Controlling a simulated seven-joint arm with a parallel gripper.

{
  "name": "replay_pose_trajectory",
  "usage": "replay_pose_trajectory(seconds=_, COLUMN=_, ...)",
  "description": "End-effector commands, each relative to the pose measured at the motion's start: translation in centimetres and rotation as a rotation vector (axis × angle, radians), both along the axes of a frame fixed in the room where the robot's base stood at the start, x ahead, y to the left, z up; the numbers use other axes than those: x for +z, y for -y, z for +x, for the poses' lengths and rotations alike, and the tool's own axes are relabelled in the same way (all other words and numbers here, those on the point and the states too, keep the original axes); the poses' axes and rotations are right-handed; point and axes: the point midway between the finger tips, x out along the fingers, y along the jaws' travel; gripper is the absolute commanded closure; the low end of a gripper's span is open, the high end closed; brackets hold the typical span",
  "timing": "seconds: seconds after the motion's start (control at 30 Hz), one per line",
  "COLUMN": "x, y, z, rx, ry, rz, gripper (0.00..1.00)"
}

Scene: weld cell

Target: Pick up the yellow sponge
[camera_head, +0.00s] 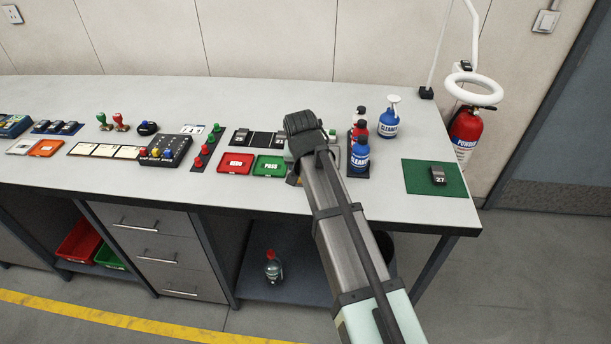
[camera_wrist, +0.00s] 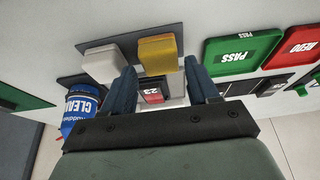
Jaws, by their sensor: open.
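The yellow sponge (camera_wrist: 158,52) shows in the wrist view, on a dark mat (camera_wrist: 125,55) beside a white block (camera_wrist: 103,62). My gripper (camera_wrist: 161,67) is open, with one blue-grey finger on each side of the gap. The near part of the yellow sponge lies between the fingertips in the picture. Whether the fingers touch it I cannot tell. In the head view my arm and wrist hide the yellow sponge.
A cleaner bottle (camera_wrist: 80,108) stands close left of my gripper in the wrist view. A red-and-dark item marked 23 (camera_wrist: 152,93) shows between the fingers. Green (camera_wrist: 240,50) and red (camera_wrist: 298,45) trays lie to the right. A fire extinguisher (camera_head: 465,130) stands beyond the bench.

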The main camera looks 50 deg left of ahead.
Motion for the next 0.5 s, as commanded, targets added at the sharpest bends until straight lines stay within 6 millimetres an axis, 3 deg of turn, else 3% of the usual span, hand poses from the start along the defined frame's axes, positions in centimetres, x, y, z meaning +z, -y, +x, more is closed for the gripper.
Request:
replay_pose_trajectory(seconds=0.2, x=-2.3, y=-0.7, z=0.7, rx=0.0, ry=0.0, rz=-0.001, gripper=0.4)
replay_pose_trajectory(seconds=0.43, x=-2.6, y=-0.7, z=0.7, rx=0.0, ry=0.0, rz=0.0, gripper=0.4)
replay_pose_trajectory(seconds=0.5, x=-2.5, y=-0.7, z=0.7, rx=0.0, ry=0.0, rz=0.0, gripper=0.45)
